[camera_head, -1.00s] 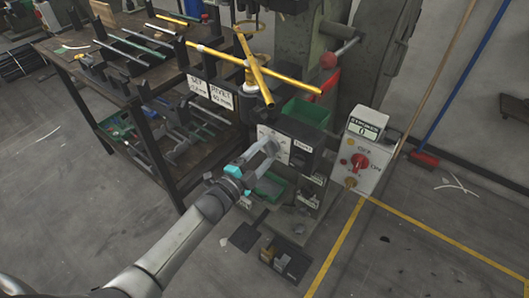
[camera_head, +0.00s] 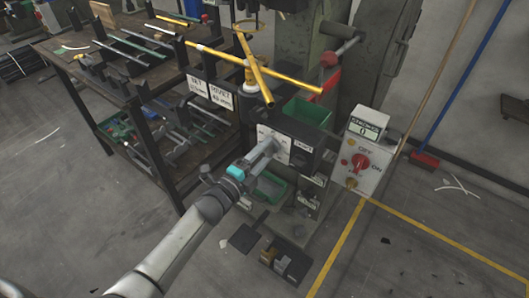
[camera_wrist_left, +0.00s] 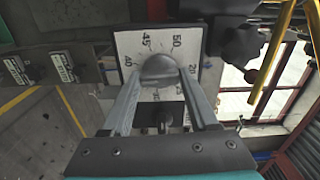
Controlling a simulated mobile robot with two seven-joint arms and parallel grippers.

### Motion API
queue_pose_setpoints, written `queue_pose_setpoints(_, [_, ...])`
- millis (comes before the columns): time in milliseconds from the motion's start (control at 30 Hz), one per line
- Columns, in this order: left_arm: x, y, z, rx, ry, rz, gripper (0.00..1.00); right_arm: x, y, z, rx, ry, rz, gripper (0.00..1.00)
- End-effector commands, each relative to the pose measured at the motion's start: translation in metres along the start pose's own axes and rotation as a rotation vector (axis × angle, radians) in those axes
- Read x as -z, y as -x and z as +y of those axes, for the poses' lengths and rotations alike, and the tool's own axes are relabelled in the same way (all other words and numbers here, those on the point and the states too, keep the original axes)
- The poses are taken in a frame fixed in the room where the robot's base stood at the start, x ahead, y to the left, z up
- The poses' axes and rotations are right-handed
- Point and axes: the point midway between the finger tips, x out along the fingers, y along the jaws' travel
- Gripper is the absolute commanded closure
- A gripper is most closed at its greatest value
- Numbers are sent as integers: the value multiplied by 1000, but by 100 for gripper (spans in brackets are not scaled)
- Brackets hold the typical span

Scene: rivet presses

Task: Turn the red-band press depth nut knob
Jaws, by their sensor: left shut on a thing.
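The depth knob is a dark rounded knob (camera_wrist_left: 158,70) on a white numbered dial plate (camera_wrist_left: 128,45) in the left wrist view. My left gripper (camera_wrist_left: 160,88) is shut on the knob, with one finger on each side of it. In the head view, my left gripper (camera_head: 270,148) reaches the white dial plate (camera_head: 296,157) on the press front and mostly hides the knob. A red part (camera_head: 330,80) shows on the press column (camera_head: 297,60). Part of the dial's lower numbers is hidden by the fingers. My right gripper is out of view.
A control box (camera_head: 361,155) with a red switch and a counter stands right of the press. Yellow handle bars (camera_head: 262,72) stick out above the dial. A green bin (camera_head: 308,112) sits behind it. A shelf rack (camera_head: 150,100) stands left.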

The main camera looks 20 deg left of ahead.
Motion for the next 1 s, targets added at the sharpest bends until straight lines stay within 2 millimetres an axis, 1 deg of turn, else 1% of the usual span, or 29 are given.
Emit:
queue_pose_setpoints(133, [-1,-1,-1,2,1,-2,96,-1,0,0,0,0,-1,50])
queue_pose_setpoints(167, [-1,-1,-1,2,1,-2,39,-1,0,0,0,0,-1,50])
queue_pose_setpoints(400, [0,0,-1,1,2,-1,12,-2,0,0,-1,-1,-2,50])
queue_pose_setpoints(433, [0,0,-1,1,2,-1,10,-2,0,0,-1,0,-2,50])
queue_pose_setpoints(667, [0,0,0,1,2,0,10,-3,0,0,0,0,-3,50])
queue_pose_setpoints(767, [0,4,0,0,3,0,10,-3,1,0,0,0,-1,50])
queue_pose_setpoints(867, [0,14,0,-1,3,-1,10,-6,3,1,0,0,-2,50])
queue_pose_setpoints(933, [0,24,0,-3,4,-2,10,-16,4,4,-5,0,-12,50])
queue_pose_setpoints(1000, [0,37,0,-3,4,-1,10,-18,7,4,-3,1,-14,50])
